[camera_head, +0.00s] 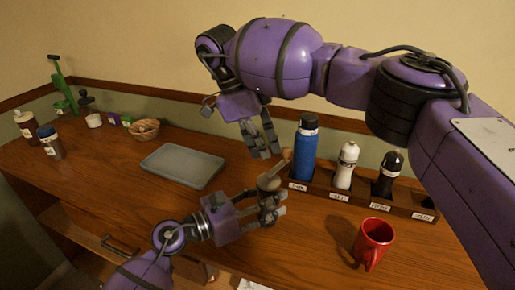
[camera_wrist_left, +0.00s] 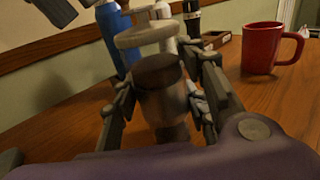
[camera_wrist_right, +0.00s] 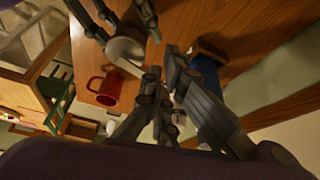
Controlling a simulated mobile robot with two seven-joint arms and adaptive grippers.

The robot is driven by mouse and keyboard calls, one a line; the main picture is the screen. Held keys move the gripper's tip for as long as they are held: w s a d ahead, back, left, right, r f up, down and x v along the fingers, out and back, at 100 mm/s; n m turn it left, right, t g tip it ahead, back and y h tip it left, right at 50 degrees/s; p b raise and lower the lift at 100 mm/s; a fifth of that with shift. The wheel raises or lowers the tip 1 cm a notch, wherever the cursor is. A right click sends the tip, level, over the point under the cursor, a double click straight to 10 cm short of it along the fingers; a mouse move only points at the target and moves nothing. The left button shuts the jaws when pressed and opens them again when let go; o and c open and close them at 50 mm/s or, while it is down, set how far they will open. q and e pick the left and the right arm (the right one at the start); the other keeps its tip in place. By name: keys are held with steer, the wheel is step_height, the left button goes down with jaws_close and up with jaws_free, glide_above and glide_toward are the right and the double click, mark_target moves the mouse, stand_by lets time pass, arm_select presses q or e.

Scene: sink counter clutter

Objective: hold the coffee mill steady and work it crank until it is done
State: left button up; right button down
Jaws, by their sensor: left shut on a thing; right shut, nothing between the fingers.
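The coffee mill (camera_head: 269,182) stands on the wooden counter with its crank (camera_head: 284,160) on top. In the left wrist view the mill (camera_wrist_left: 160,84) has a grey-brown body and a pale round top. My left gripper (camera_head: 268,208) is shut around the mill's body. My right gripper (camera_head: 265,150) is shut and empty, above and beside the crank. The right wrist view shows the mill's pale top (camera_wrist_right: 124,50) close to its fingers (camera_wrist_right: 165,85). Whether the fingers touch the crank cannot be told.
A rack behind the mill holds a blue bottle (camera_head: 303,147), a white bottle (camera_head: 345,166) and a black bottle (camera_head: 388,173). A red mug (camera_head: 374,240) stands at the right. A grey tray (camera_head: 183,165) and a small basket (camera_head: 144,130) lie left.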

mark_target(289, 153)
steer(key=d+m, duration=0.1)
steer(key=m, duration=0.1)
steer(key=d+m+g, duration=0.1)
steer(key=m, duration=0.2)
steer(key=d+m+g+y, duration=0.1)
steer(key=m, duration=0.1)
steer(key=shift+d, duration=0.25)
steer(key=m, duration=0.2)
steer(key=d+m+g+y, duration=0.1)
steer(key=m, duration=0.1)
steer(key=shift+s+d, duration=0.2)
steer(key=shift+s, duration=0.2)
steer(key=shift+s+d+m+g+y, duration=0.2)
steer(key=shift+s+d+m+y, duration=0.1)
steer(key=shift+m, duration=0.5)
steer(key=shift+s+d+m+g+y, duration=0.2)
steer(key=shift+s+m+y, duration=0.1)
steer(key=shift+m, duration=0.5)
steer(key=shift+v, duration=3.8)
